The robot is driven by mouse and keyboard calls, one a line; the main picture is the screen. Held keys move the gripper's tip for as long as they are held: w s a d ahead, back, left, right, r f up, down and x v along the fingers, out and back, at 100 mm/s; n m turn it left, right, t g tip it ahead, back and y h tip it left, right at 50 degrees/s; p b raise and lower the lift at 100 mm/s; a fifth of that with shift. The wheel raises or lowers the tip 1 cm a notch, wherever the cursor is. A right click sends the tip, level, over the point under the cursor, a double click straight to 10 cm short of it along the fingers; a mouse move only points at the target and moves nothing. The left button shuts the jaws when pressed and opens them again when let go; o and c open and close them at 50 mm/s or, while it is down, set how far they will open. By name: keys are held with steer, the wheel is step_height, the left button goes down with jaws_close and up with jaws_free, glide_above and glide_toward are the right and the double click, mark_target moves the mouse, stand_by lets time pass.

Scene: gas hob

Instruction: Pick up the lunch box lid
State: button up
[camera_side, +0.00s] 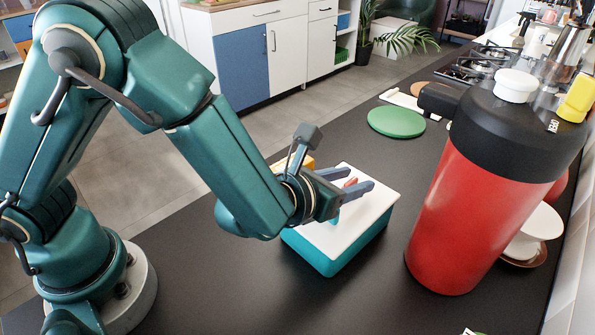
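The lunch box (338,259) is teal and stands on the dark counter near the middle of the picture. Its white lid (355,231) lies flat on top of it. A small red part (350,183) shows between my gripper's fingers, and a small teal part is partly hidden below them. My gripper (371,188) is over the lid with its two grey fingers spread apart. I cannot tell whether the fingers touch the lid. The arm hides the lid's left part.
A large red flask (470,220) with a black top stands close on the right. A green round board (396,122) lies behind. A white cup (535,232) on a brown saucer (526,258) is at the far right. The counter in front is mostly clear.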

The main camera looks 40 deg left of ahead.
jaws_close()
steer(key=shift+r, duration=0.15)
